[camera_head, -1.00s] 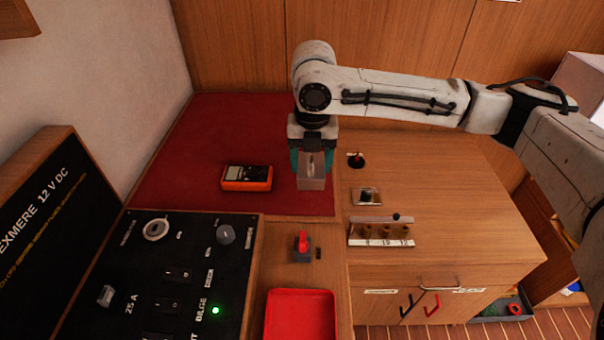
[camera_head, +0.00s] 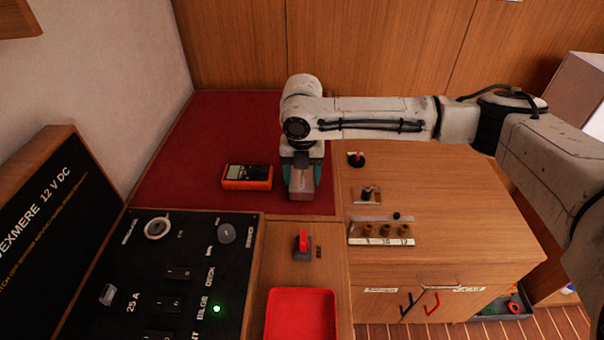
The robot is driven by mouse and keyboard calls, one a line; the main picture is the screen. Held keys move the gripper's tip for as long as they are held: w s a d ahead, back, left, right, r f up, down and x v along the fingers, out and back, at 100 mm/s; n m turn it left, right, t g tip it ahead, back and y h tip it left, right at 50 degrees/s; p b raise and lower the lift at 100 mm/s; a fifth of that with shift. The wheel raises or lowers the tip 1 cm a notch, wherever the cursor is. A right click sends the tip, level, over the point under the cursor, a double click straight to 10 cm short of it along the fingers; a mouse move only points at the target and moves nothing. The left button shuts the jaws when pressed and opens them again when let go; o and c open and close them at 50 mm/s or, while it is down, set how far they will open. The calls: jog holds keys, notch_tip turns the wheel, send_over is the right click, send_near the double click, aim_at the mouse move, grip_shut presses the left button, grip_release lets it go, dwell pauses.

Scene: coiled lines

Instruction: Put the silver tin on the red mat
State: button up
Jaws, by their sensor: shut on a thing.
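The silver tin (camera_head: 302,184) is a small grey box between the fingers of my gripper (camera_head: 303,178). My gripper points down over the right part of the red mat (camera_head: 190,130), close to the mat's front right corner. The gripper is shut on the tin. The tin's lower end looks low, at or just above the mat; I cannot tell whether it touches. The gripper hides part of the tin's upper end and some of the mat behind.
An orange multimeter (camera_head: 247,177) lies on the mat just left of the tin. A red switch (camera_head: 302,245), a red tray (camera_head: 300,315) and a black panel (camera_head: 180,275) are in front. A rack of small brown pieces (camera_head: 382,232) stands at the right.

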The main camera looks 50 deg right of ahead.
aim_at(302, 178)
jog(key=o, duration=1.2)
jog(key=shift+f, duration=0.1)
jog(key=shift+c, duration=0.2)
notch_tip(302, 178, up, 12)
jog(key=shift+r, duration=0.2)
